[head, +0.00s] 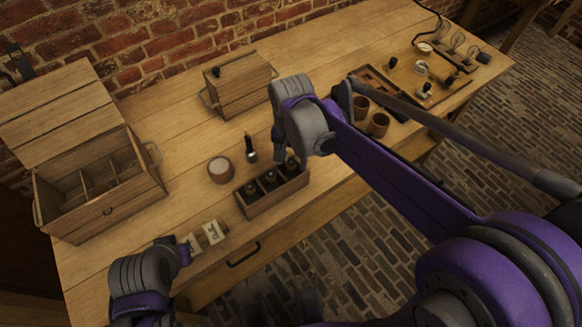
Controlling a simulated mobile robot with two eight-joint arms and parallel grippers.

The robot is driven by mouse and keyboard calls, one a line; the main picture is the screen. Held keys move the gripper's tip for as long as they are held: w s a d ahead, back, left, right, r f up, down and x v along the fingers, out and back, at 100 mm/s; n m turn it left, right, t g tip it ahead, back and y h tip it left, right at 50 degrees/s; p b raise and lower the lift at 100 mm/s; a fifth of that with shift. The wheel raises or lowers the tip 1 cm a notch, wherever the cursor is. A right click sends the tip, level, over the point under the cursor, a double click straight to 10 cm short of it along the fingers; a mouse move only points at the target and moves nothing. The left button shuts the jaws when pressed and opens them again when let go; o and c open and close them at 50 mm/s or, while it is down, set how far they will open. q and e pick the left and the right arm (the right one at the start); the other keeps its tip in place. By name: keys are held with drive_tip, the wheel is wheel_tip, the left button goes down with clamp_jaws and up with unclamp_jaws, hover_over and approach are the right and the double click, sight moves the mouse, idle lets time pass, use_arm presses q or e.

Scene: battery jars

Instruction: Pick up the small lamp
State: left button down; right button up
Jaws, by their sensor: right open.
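Several small clear bulb-like lamps (457,42) stand on a dark wire-like fitting at the far right end of the wooden table. I cannot tell which of them is the small lamp. My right gripper (280,146) is open above the middle of the table, behind the box of dark bottles and well left of the lamps. Its fingers point down and are partly hidden by its own body. My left gripper (181,252) is low at the table's front left, by two small pale labelled blocks (204,236). Its jaw opening does not show clearly.
A wooden box of dark bottles (273,204) stands mid-table, with a round pot (221,170) and a dark bottle (250,149) beside it. An open divided crate (104,217) is left, a closed box (240,85) behind. Brown cups (379,125) stand right.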

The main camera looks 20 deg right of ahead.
clamp_jaws()
idle(0.3)
